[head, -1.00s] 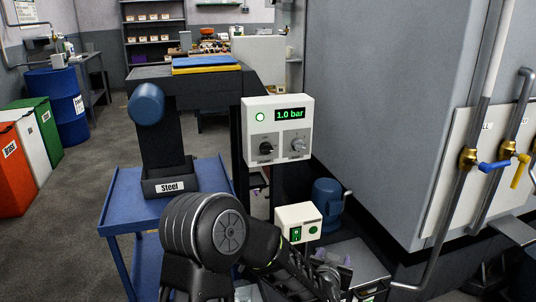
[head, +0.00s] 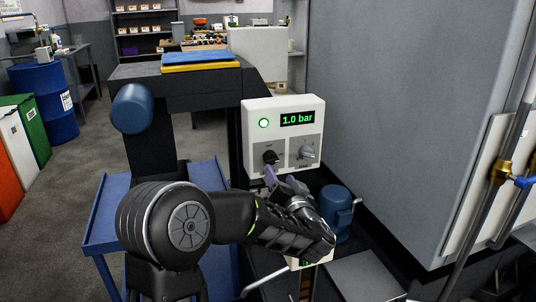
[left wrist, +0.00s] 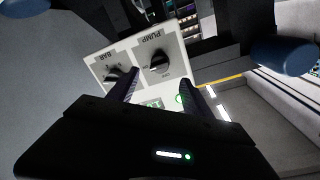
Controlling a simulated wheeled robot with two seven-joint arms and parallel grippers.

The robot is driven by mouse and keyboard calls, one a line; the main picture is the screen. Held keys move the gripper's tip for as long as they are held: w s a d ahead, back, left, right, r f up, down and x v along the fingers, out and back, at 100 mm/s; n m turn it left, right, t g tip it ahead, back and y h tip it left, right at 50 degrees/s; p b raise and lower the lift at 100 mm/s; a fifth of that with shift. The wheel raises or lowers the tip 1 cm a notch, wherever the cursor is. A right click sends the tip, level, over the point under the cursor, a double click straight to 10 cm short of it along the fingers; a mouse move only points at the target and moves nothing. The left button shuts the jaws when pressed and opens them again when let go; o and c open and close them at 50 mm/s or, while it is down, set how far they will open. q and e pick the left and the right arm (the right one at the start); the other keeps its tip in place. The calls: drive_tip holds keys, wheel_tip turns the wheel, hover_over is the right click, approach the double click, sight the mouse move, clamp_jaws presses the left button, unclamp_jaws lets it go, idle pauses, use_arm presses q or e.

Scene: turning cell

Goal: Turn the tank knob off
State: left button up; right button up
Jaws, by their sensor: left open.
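The control box (head: 284,105) is white, with a lit green lamp (head: 263,123) and a display (head: 298,119) reading 1.0 bar. Below the display are a black knob (head: 270,157) on the left and a grey knob (head: 306,152) on the right. In the left wrist view the box appears turned over, the black knob (left wrist: 160,60) lies by the word PUMP and the other knob (left wrist: 113,75) by BAR. I see no label reading tank. My left gripper (head: 283,181) is open, just below and in front of the black knob; its fingers (left wrist: 160,90) hold nothing. My right gripper is out of view.
A smaller white box (head: 310,262) below is mostly hidden by my arm. A blue motor-like unit (head: 336,208) stands right of my wrist. The large grey cabinet (head: 400,130) bounds the right. A blue cart (head: 100,235) is at left.

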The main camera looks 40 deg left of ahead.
sight(273, 161)
use_arm(q)
drive_tip(key=shift+x, duration=4.25)
clamp_jaws()
